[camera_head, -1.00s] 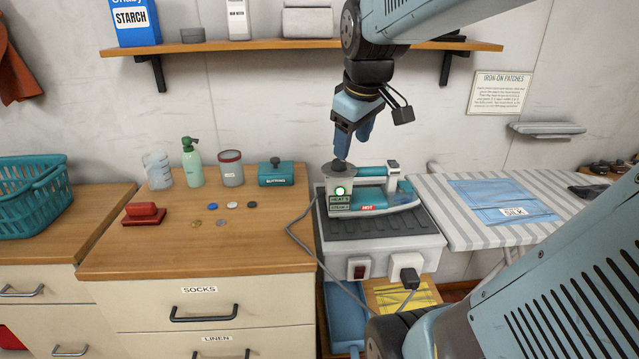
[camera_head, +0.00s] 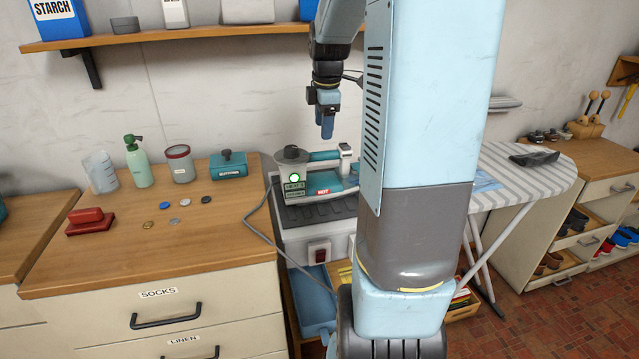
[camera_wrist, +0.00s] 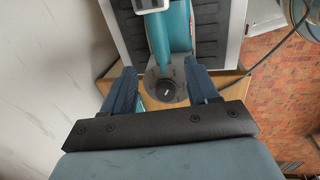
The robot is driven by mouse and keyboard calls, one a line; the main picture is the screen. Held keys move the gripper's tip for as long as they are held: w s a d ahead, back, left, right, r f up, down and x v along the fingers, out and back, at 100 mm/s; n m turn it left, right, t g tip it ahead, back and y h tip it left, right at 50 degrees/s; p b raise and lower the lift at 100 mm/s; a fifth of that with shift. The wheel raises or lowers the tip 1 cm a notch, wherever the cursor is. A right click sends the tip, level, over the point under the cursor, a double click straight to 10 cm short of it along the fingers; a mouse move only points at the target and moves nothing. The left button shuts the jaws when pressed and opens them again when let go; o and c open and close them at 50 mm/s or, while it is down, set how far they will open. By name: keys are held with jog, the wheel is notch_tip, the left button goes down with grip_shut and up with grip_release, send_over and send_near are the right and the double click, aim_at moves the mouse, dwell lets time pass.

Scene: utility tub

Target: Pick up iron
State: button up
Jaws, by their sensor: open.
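The iron (camera_head: 322,176) is teal and grey, with a green light, a "HOT" label and a dark round knob on top. It sits on a grey ribbed stand (camera_head: 312,215) to the right of the wooden dresser. My gripper (camera_head: 327,130) points down above the iron's handle, apart from it. In the wrist view my gripper (camera_wrist: 160,88) has its two fingers spread wide and empty. The iron also shows there (camera_wrist: 176,36), its round knob end between the fingertips in the picture. My arm hides the right part of the stand.
A grey cord (camera_head: 262,237) runs from the iron down the stand's left side. The dresser (camera_head: 230,240) holds a spray bottle (camera_head: 138,165), a jug, a can, a teal box, a red block and several buttons. A striped ironing board (camera_head: 530,172) stands right. A shelf (camera_head: 200,32) hangs above.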

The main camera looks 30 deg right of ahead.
aim_at(321, 155)
jog(key=f, duration=0.3)
jog(key=w+f, duration=0.1)
jog(key=f, duration=0.3)
jog(key=w+f, duration=0.1)
jog(key=f, duration=0.3)
jog(key=shift+d, duration=0.25)
jog(key=shift+c, duration=0.2)
jog(key=shift+w+r, duration=0.1)
jog(key=shift+w, duration=0.05)
grip_shut()
